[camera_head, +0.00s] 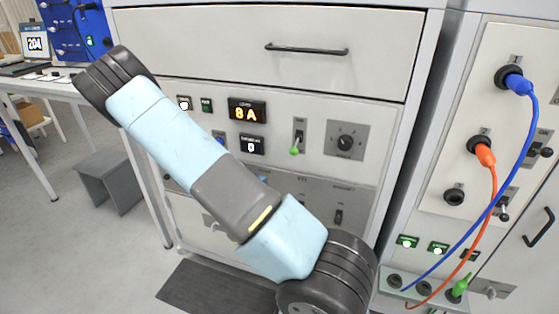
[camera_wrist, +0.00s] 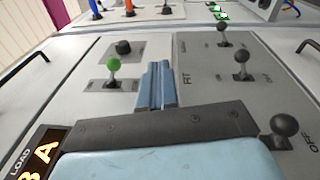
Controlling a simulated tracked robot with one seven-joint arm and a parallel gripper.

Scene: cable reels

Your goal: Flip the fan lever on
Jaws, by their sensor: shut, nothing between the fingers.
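My gripper (camera_wrist: 158,72) is shut and empty in the wrist view, its blue fingers pressed together above the cabinet front. It is hidden behind my arm in the head view. A green-tipped lever (camera_wrist: 113,66) stands to the left of the fingers; it also shows in the head view (camera_head: 294,151). Three dark ball-ended levers stand on the grey panel to the right of the fingers: a far one (camera_wrist: 222,30), a middle one (camera_wrist: 242,62) and a near one (camera_wrist: 282,126) by an "OFF" mark. I cannot read which lever is the fan's.
A rotary knob (camera_head: 346,142) sits right of the green lever. The load display (camera_head: 247,110) reads 8 A. A drawer handle (camera_head: 306,49) juts out above. Blue (camera_head: 531,130) and orange (camera_head: 489,210) cables hang on the right panel. A stool (camera_head: 110,179) stands left.

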